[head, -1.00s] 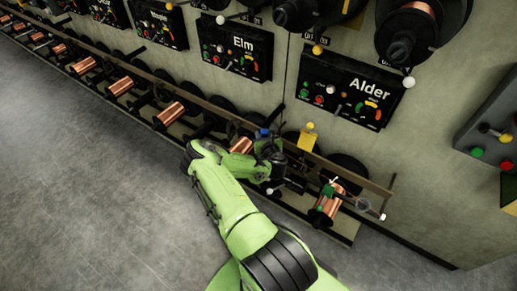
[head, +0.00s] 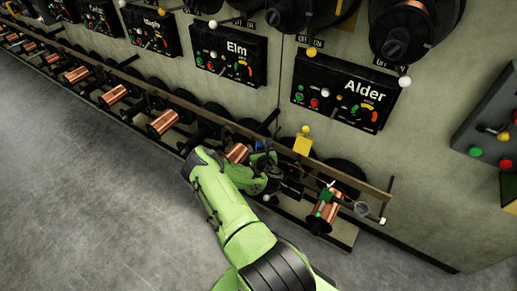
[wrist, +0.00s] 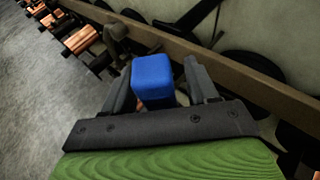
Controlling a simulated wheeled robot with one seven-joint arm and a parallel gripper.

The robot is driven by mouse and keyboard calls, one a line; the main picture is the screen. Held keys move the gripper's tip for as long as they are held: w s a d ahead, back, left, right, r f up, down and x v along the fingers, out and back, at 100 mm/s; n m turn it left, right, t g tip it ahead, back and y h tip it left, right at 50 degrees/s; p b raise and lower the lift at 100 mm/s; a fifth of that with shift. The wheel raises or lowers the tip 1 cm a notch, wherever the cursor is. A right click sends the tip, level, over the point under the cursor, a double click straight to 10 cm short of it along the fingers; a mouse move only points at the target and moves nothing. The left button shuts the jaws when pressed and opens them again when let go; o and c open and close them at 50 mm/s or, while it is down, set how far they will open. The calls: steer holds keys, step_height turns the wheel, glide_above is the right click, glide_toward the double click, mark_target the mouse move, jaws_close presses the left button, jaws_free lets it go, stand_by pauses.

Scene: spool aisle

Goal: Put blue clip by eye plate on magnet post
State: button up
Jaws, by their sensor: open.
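A blue block-like clip (wrist: 152,78) stands between the two dark fingers of my gripper (wrist: 160,82) in the wrist view. The fingers are open on either side of it, and I cannot tell whether they touch it. In the head view a small bit of the blue clip (head: 261,145) shows beside my gripper (head: 264,163), at the rail below the Elm and Alder panels. A clear ring (head: 362,208) shows at the rail's right end. I cannot tell for sure which parts are the eye plate and the magnet post. My arm hides part of the rail.
A long rail (head: 205,112) runs along the wall with several copper spools (head: 164,123) below it. A yellow tag (head: 303,144) stands right of my gripper. A green clip (head: 325,194) sits by the rightmost spool. The floor (head: 90,210) at left is clear.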

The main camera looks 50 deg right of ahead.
steer(key=shift+r, duration=0.1)
steer(key=shift+s+r, duration=0.2)
steer(key=b+v, duration=0.3)
steer(key=v, duration=0.9)
steer(key=w+r+m+g+h, duration=0.2)
steer(key=w+r+m, duration=0.3)
steer(key=r+m, duration=0.5)
steer(key=w+a+r+m+g+y, duration=0.15)
steer(key=a+r+m+y, duration=0.25)
steer(key=a+r+m, duration=0.55)
steer(key=s+a+r+m+y, duration=0.3)
steer(key=a, duration=0.6)
steer(key=s+a+r+m+y, duration=0.2)
steer(key=s+a+r+m, duration=0.15)
steer(key=a, duration=0.45)
steer(key=s+a+m+g+y, duration=0.1)
steer(key=s+a+m+y, duration=0.1)
steer(key=s+a, duration=0.4)
steer(key=s, duration=0.3)
steer(key=shift+s+a+r+g, duration=0.35)
steer(key=shift+a+r, duration=0.05)
